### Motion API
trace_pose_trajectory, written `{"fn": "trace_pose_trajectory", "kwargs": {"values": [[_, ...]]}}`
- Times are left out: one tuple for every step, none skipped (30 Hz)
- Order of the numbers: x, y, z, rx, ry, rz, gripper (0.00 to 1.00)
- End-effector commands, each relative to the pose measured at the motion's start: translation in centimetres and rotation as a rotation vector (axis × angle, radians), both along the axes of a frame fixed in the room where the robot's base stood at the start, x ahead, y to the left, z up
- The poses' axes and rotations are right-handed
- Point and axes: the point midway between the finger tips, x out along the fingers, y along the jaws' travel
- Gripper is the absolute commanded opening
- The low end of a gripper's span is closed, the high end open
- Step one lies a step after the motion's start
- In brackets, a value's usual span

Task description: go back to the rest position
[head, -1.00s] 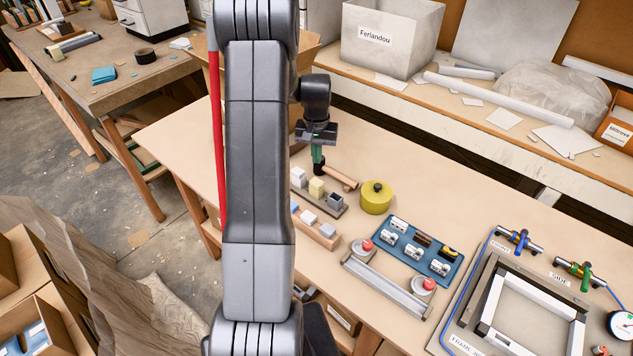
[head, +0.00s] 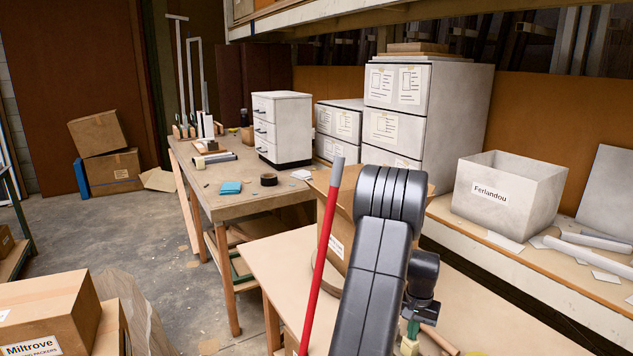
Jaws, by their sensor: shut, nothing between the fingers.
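My gripper (head: 412,330) shows low in the head view, pointing down, with its green fingers together and no object seen held. My dark grey arm rises in front of it and hides part of the near bench. A small cream block (head: 408,346) shows just under the fingertips at the bottom edge. I cannot tell whether they touch. A wooden roll (head: 438,340) lies on the bench just right of the gripper.
The near workbench (head: 500,318) has bare top to the right. An open carton (head: 345,215) stands behind my arm. A grey bin labelled Ferlandou (head: 510,195) stands on the back shelf. A second bench (head: 240,195) stands left, with open concrete floor (head: 150,225) beyond.

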Motion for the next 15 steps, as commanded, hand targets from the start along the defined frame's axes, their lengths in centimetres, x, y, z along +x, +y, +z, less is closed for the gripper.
{"fn": "trace_pose_trajectory", "kwargs": {"values": [[0.0,0.0,0.0,0.0,0.0,0.0,0.0],[0.0,0.0,0.1,0.0,0.0,0.0,0.0],[0.0,0.0,0.1,0.0,0.0,0.0,0.0],[0.0,0.0,0.1,0.0,0.0,0.0,0.0],[0.0,0.0,0.1,0.0,0.0,0.0,0.0],[0.0,0.0,0.2,0.0,0.0,0.0,0.0],[0.0,0.0,0.3,0.0,0.0,0.0,0.0],[0.0,0.0,0.4,0.0,0.0,0.0,0.0],[0.0,0.0,0.7,0.0,0.0,0.0,0.0],[0.0,0.0,0.9,0.0,-0.001,0.0,0.0],[0.0,0.0,1.2,0.0,-0.001,0.0,0.0],[0.0,0.0,1.6,0.0,-0.001,0.0,0.0],[0.0,0.0,2.0,0.0,-0.001,0.0,0.0],[0.0,0.0,2.4,0.0,-0.001,0.0,0.0],[0.0,0.0,3.0,-0.001,-0.002,0.0,0.0]]}}
